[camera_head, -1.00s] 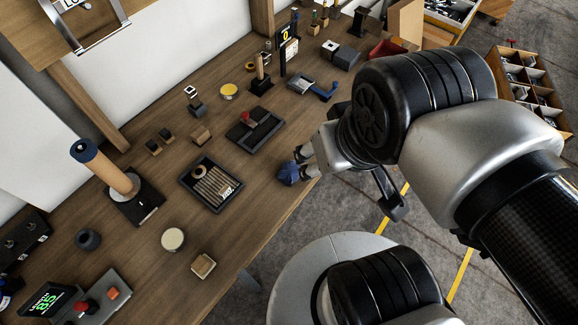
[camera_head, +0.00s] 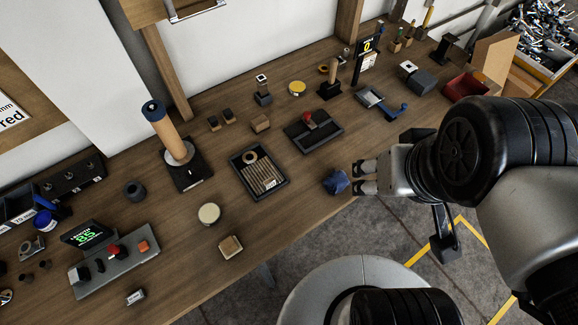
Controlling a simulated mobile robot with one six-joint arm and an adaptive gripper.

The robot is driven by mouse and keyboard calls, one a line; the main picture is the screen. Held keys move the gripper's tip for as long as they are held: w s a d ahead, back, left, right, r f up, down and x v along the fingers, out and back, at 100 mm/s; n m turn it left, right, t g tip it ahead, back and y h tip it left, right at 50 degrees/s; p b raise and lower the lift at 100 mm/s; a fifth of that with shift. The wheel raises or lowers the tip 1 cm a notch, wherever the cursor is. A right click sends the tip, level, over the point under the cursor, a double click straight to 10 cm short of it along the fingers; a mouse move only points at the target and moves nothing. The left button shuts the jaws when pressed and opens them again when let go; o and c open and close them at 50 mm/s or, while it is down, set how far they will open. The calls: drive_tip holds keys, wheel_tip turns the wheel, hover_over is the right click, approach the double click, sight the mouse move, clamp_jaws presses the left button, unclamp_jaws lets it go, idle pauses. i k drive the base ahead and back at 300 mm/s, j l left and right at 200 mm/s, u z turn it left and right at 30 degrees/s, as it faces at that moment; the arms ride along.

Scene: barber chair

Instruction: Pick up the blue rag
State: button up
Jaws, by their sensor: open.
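The blue rag (camera_head: 336,182) is a small crumpled dark-blue bundle on the wooden table, close to its front edge. My gripper (camera_head: 357,178) is open, its two fingers pointing left at the rag's right side. The fingertips are very near the rag; I cannot tell whether they touch it. The rag is mostly in plain view, with only its right side close against the fingers.
Left of the rag is a black tray (camera_head: 284,187) with sticks and a ring. Behind it is a dark tray (camera_head: 333,139) with a red-handled item. A round tin (camera_head: 209,213) and a wooden block (camera_head: 230,247) stand front left. Bare wood surrounds the rag.

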sight(337, 182)
drive_tip(key=l+u, duration=0.1)
drive_tip(key=u, duration=1.2)
drive_tip(key=k+l+u, duration=0.35)
drive_tip(key=i+l, duration=0.1)
